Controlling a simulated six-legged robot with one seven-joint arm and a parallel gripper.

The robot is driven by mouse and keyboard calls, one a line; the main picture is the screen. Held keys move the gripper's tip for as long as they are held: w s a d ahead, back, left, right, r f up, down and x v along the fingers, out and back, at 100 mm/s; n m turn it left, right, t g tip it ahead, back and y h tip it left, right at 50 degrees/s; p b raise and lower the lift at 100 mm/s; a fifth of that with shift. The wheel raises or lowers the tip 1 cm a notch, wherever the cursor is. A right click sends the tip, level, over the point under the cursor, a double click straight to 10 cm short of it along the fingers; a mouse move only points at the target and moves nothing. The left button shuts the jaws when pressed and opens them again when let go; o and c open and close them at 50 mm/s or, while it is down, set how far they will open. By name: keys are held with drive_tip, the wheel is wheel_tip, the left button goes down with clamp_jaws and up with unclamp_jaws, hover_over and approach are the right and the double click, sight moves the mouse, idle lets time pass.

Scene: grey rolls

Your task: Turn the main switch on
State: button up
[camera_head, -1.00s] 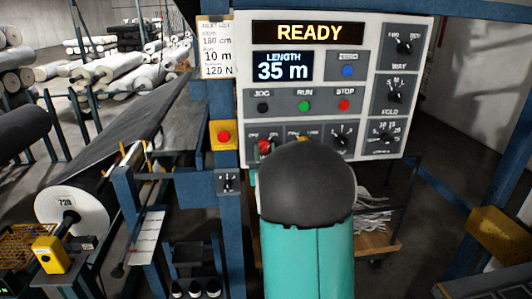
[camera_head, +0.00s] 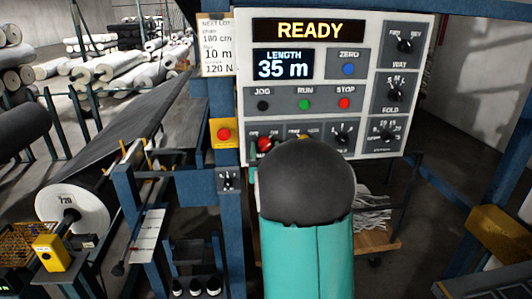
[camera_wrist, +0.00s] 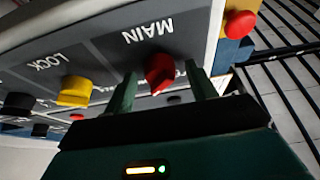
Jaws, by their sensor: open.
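The main switch is a red rotary knob (camera_wrist: 159,73) on a dark plate marked MAIN, which appears upside down in the wrist view. In the head view the red knob (camera_head: 264,145) shows at the lower left of the control panel, partly hidden by my arm. My gripper (camera_wrist: 162,80) is open, with one green finger on each side of the red knob. I cannot tell whether the fingers touch it. The panel display (camera_head: 307,30) reads READY.
A yellow LOCK knob (camera_wrist: 74,90) sits beside the main switch. A red button on a yellow box (camera_head: 224,134) is mounted left of the panel. Jog, run and stop buttons (camera_head: 304,104) sit above. Fabric rolls (camera_head: 135,65) lie behind to the left.

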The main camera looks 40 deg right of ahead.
drive_tip(key=v, duration=1.3)
drive_tip(key=shift+s+a, duration=0.25)
drive_tip(key=shift+s, duration=0.1)
